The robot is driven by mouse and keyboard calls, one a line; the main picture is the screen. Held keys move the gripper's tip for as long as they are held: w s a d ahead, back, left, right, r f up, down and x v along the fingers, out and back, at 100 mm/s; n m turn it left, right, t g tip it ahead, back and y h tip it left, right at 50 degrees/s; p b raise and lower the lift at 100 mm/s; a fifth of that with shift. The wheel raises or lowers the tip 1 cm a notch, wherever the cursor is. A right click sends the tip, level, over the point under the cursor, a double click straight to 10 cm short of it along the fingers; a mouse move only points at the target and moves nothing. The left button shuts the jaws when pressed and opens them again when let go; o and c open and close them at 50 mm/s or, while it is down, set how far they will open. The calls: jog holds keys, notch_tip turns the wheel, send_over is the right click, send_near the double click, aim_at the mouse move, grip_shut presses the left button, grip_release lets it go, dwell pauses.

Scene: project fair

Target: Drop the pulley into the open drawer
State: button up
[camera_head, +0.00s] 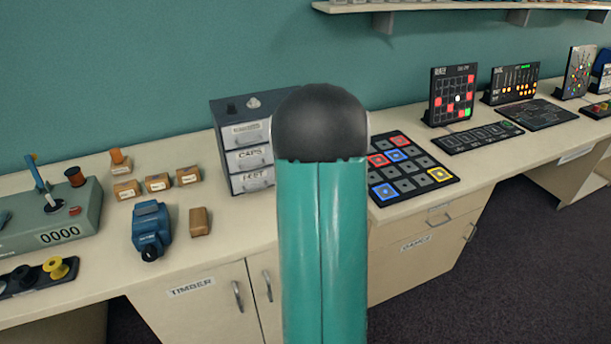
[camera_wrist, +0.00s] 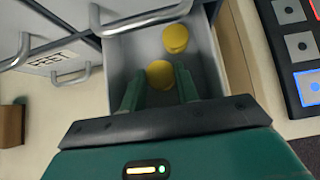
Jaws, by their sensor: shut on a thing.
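In the wrist view, a yellow pulley (camera_wrist: 159,71) is held between the two green fingers of my gripper (camera_wrist: 158,82). The open drawer (camera_wrist: 124,62), grey inside, lies beneath the fingers, so the held pulley shows against its inside. I cannot tell the exact height of the pulley over the drawer floor. Another yellow round piece (camera_wrist: 175,38) shows within the drawer, apart from the held one. In the head view my arm hides my gripper, the held pulley and the open drawer. The small drawer cabinet (camera_head: 240,108) stands partly behind my arm.
A drawer labelled FEET (camera_wrist: 62,68) is beside the open one. A black tile board (camera_head: 410,168) lies right of the cabinet. Left on the bench are a blue device (camera_head: 151,228), small boxes (camera_head: 158,183) and a black tray with a yellow spool (camera_head: 55,267).

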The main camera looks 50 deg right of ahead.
jog(key=shift+f, duration=0.1)
jog(key=o, duration=1)
jog(key=shift+r, duration=0.25)
jog(key=v, duration=1.2)
jog(key=w+a+r+n+y, duration=0.2)
jog(key=a+n, duration=0.5)
jog(key=a, duration=0.2)
jog(key=w+a+r+n+y, duration=0.1)
jog(key=w+a+r+n, duration=0.15)
jog(key=a+n, duration=0.5)
jog(key=w+a+r+n+y, duration=0.25)
jog(key=a+n, duration=0.25)
jog(key=a, duration=0.5)
jog(key=s+a+n+g, duration=0.1)
jog(key=s+a+n, duration=0.5)
jog(key=n, duration=0.5)
jog(key=s+a+r+n+g, duration=0.1)
jog(key=s+a+n, duration=0.5)
jog(key=a+n, duration=0.5)
jog(key=shift+a+n+h, duration=0.2)
jog(key=shift+n+h, duration=0.15)
jog(key=shift+h, duration=0.1)
